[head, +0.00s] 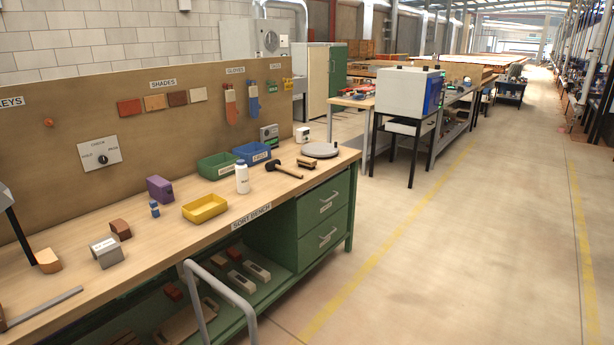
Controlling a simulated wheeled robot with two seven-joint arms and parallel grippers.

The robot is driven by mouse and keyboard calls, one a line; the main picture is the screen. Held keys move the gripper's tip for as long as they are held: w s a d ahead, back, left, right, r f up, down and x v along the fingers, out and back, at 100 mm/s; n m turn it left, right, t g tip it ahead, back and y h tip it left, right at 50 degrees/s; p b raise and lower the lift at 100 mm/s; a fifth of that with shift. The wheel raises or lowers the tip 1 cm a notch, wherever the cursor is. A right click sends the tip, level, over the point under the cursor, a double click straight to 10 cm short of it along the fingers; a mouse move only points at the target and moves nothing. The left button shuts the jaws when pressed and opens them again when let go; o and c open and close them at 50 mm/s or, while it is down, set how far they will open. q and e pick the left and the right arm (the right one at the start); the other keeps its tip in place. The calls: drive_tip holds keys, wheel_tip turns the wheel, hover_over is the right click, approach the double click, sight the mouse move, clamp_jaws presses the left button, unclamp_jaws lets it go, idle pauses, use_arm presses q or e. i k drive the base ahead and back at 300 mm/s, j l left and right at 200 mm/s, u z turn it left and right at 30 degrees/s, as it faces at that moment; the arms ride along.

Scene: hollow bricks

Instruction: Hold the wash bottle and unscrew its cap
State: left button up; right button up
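A white bottle (242,179), which looks like the wash bottle, stands upright on the wooden workbench (165,245). It is behind the right end of the yellow tray and in front of the blue bin. Its top looks pale, but it is too small to tell the cap's details. Neither of my grippers shows in the head view.
A grey tubular rail (219,287) stands before the bench. The aisle floor (450,240) at right is clear.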

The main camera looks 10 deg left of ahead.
sight(242, 175)
drive_tip(key=i+l+u, duration=1.05)
drive_tip(key=i+l, duration=0.15)
drive_tip(key=l, duration=0.05)
